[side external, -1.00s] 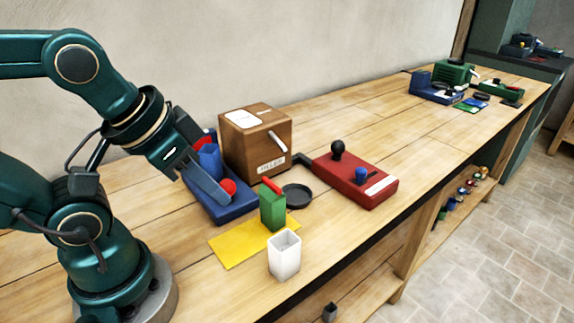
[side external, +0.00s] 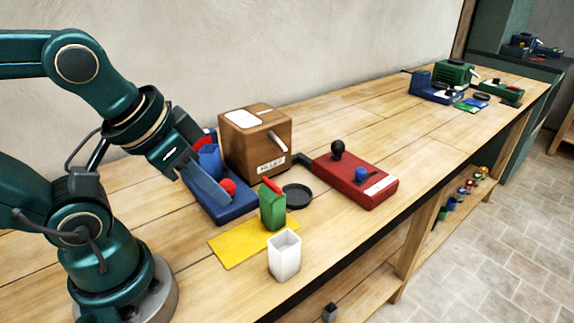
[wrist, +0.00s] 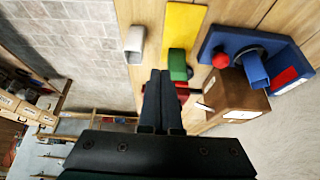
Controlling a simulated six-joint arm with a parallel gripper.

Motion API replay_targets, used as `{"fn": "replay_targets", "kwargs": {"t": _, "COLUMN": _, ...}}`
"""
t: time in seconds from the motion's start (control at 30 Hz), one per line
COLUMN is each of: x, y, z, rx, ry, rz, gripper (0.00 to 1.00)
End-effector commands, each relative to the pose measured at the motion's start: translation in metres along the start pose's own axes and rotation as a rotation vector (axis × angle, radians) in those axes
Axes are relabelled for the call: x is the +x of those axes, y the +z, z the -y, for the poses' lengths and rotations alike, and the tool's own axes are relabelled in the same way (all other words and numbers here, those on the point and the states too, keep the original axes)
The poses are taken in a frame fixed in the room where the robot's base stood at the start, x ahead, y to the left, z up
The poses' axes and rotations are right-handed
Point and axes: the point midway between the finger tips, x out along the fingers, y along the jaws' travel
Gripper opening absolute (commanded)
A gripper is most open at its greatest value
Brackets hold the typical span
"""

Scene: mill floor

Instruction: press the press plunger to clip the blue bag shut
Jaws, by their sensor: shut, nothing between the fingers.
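My gripper (side external: 224,199) is shut and empty, its fingers pointing down and to the right. In the side view it overlaps the blue press (side external: 240,209), with its tips beside the red ball plunger (side external: 228,186); contact cannot be told. In the wrist view my fingertips (wrist: 160,73) lie left of the red plunger (wrist: 220,60), with a clear gap in the picture. The blue bag (side external: 208,159) stands upright at the press, partly hidden by my wrist. It shows in the wrist view (wrist: 256,72) beside a dark ring on the press base (wrist: 212,42).
A green bag with a red clip (side external: 272,210) is by the yellow mat (side external: 228,250). A white cup (side external: 284,256), black dish (side external: 297,196) and red lever machine (side external: 345,180) are nearby.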

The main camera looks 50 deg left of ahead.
Motion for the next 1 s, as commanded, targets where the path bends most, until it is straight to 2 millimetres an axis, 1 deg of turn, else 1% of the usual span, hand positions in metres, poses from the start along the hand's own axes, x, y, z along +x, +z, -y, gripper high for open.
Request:
{"fn": "replay_targets", "kwargs": {"t": 0.07, "x": 0.0, "y": -0.005, "z": 0.001, "rx": 0.023, "ry": -0.004, "rz": -0.024, "gripper": 0.0}}
{"fn": "replay_targets", "kwargs": {"t": 0.17, "x": 0.0, "y": -0.023, "z": 0.01, "rx": 0.107, "ry": -0.051, "rz": -0.11, "gripper": 0.0}}
{"fn": "replay_targets", "kwargs": {"t": 0.27, "x": -0.006, "y": -0.056, "z": 0.026, "rx": 0.266, "ry": -0.155, "rz": -0.255, "gripper": 0.0}}
{"fn": "replay_targets", "kwargs": {"t": 0.3, "x": -0.011, "y": -0.071, "z": 0.033, "rx": 0.347, "ry": -0.21, "rz": -0.318, "gripper": 0.0}}
{"fn": "replay_targets", "kwargs": {"t": 0.4, "x": -0.025, "y": -0.111, "z": 0.05, "rx": 0.559, "ry": -0.363, "rz": -0.46, "gripper": 0.0}}
{"fn": "replay_targets", "kwargs": {"t": 0.5, "x": -0.042, "y": -0.144, "z": 0.059, "rx": 0.777, "ry": -0.511, "rz": -0.569, "gripper": 0.0}}
{"fn": "replay_targets", "kwargs": {"t": 0.6, "x": -0.057, "y": -0.17, "z": 0.062, "rx": 1.005, "ry": -0.645, "rz": -0.649, "gripper": 0.0}}
{"fn": "replay_targets", "kwargs": {"t": 0.7, "x": -0.067, "y": -0.189, "z": 0.059, "rx": 1.242, "ry": -0.756, "rz": -0.701, "gripper": 0.0}}
{"fn": "replay_targets", "kwargs": {"t": 0.77, "x": -0.069, "y": -0.197, "z": 0.056, "rx": 1.388, "ry": -0.808, "rz": -0.72, "gripper": 0.0}}
{"fn": "replay_targets", "kwargs": {"t": 0.8, "x": -0.07, "y": -0.2, "z": 0.054, "rx": 1.488, "ry": -0.835, "rz": -0.727, "gripper": 0.0}}
{"fn": "replay_targets", "kwargs": {"t": 0.9, "x": -0.065, "y": -0.202, "z": 0.048, "rx": 1.738, "ry": -0.876, "rz": -0.731, "gripper": 0.0}}
{"fn": "replay_targets", "kwargs": {"t": 1.0, "x": -0.054, "y": -0.196, "z": 0.046, "rx": 1.986, "ry": -0.869, "rz": -0.713, "gripper": 0.0}}
